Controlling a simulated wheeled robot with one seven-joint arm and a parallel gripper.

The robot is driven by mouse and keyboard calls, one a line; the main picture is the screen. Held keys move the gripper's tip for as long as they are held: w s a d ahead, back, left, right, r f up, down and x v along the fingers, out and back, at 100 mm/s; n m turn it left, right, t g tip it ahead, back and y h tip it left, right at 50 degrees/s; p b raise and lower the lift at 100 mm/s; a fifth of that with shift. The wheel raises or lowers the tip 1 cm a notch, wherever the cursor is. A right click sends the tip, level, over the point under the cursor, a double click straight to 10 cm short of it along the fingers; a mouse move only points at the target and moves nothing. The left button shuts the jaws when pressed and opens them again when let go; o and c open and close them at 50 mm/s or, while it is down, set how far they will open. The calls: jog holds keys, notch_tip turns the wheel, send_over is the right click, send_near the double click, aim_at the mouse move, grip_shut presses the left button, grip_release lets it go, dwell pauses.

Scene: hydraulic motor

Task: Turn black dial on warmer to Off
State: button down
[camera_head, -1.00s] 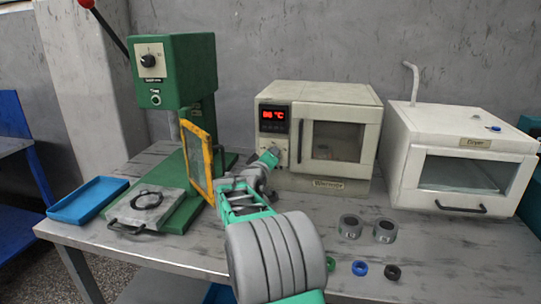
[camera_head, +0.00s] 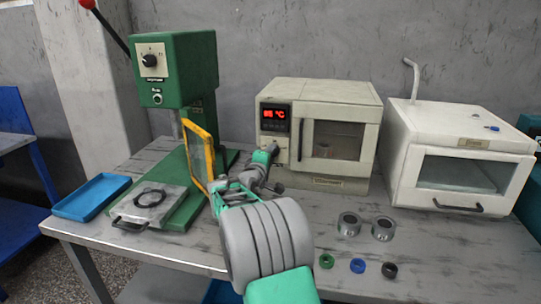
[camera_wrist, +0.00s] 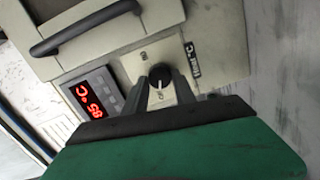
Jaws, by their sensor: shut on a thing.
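The warmer (camera_head: 325,92) is a cream box on the table, with a windowed door and a lit red display (camera_head: 275,117) on its front left. The display also shows in the wrist view (camera_wrist: 88,97) and seems to read 85 °C. The black dial (camera_wrist: 160,75) sits on a pale panel beside the display, with a white mark on its face. My gripper (camera_wrist: 161,88) is at the dial, its two dark fingers on either side, shut on it. In the head view my gripper (camera_head: 278,146) reaches the warmer's front below the display and hides the dial.
A green press (camera_head: 175,70) with a yellow-framed guard (camera_head: 198,155) stands left of my arm. A blue tray (camera_head: 90,197) lies farther left. A white dryer (camera_head: 460,140) stands at right. Metal rings (camera_head: 348,224) and small coloured rings (camera_head: 358,266) lie in front of the warmer.

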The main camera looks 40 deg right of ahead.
jog(key=c, duration=1)
grip_release()
jog(key=v, duration=0.7)
jog(key=shift+s+a, duration=0.2)
jog(key=shift+a, duration=0.2)
